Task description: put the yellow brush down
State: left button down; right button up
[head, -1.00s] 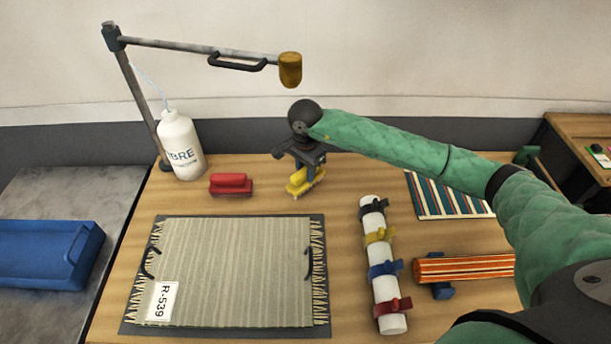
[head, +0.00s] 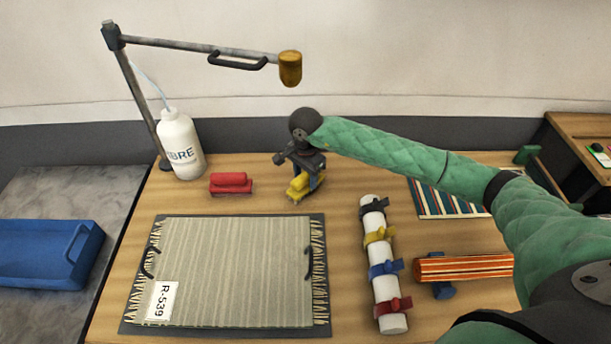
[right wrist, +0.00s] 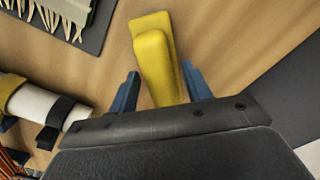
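The yellow brush (head: 298,189) is at the back of the wooden table, right of the red brush (head: 231,184). It appears to rest on the tabletop. My right gripper (head: 305,178) is directly over it, pointing down. In the right wrist view, the yellow brush (right wrist: 158,62) lies between the two blue fingers of my right gripper (right wrist: 161,70), one on each side of its handle. Narrow gaps show beside the handle, so the fingers look open around it. My left gripper is not in view.
A white bottle (head: 180,147) and a lamp-like arm (head: 200,48) stand at the back left. A rug (head: 232,272) lies in front on a dark mat. A white roll with coloured straps (head: 384,290) and a striped roll (head: 463,267) lie right. Bare wood surrounds the yellow brush.

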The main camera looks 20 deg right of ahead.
jog(key=shift+r, duration=0.5)
jog(key=shift+r+b, duration=0.5)
jog(key=shift+r, duration=0.1)
notch_tip(320, 180, up, 4)
jog(key=shift+b, duration=0.9)
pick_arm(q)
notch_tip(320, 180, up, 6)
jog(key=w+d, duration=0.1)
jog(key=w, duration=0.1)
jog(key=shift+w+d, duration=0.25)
pick_arm(e)
jog(key=shift+r, duration=0.75)
jog(key=shift+f, duration=0.1)
